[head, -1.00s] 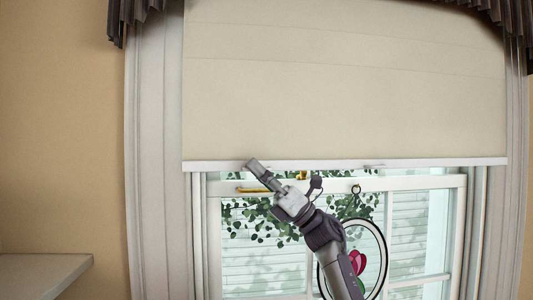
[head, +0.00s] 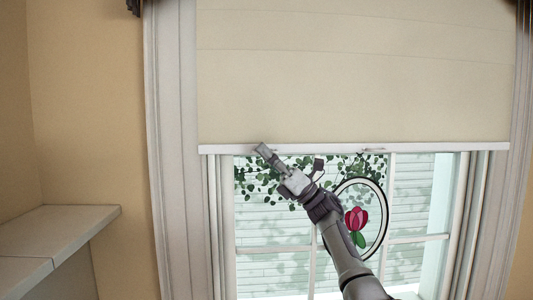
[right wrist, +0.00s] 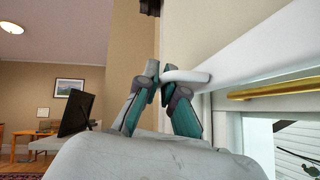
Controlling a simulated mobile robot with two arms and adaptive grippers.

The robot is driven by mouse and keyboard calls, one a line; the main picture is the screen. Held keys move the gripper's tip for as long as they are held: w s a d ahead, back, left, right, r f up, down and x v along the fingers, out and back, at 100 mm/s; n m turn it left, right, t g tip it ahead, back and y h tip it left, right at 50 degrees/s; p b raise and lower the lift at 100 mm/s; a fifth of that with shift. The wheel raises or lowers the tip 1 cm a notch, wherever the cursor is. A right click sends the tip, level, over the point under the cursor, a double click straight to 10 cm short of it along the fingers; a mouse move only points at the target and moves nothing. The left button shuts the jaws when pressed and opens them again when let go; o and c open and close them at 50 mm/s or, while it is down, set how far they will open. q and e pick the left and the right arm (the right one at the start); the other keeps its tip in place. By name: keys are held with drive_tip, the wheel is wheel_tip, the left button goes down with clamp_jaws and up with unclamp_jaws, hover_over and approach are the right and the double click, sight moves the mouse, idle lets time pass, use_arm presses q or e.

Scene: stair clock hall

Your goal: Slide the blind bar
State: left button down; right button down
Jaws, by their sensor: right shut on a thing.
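The blind bar (head: 420,148) is a thin white rail along the bottom edge of the cream blind (head: 350,75), which covers the upper part of the window. My right gripper (head: 262,149) is at the left part of the bar, its arm rising from below. In the right wrist view its teal-padded fingers (right wrist: 154,78) are closed on a white handle (right wrist: 187,76) that sticks out from the bar (right wrist: 270,50). Another small handle (head: 373,150) shows on the bar to the right. My left gripper is out of view.
Below the bar are window panes and a round tulip ornament (head: 357,219), partly behind my arm. A brass piece (right wrist: 275,91) shows just under the bar. A pale shelf (head: 60,230) stands at the left. A dark screen (right wrist: 76,112) stands beyond the fingers.

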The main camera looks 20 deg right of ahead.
drive_tip(key=c, duration=1.6)
unclamp_jaws()
drive_tip(key=shift+o, duration=0.2)
drive_tip(key=v, duration=1.2)
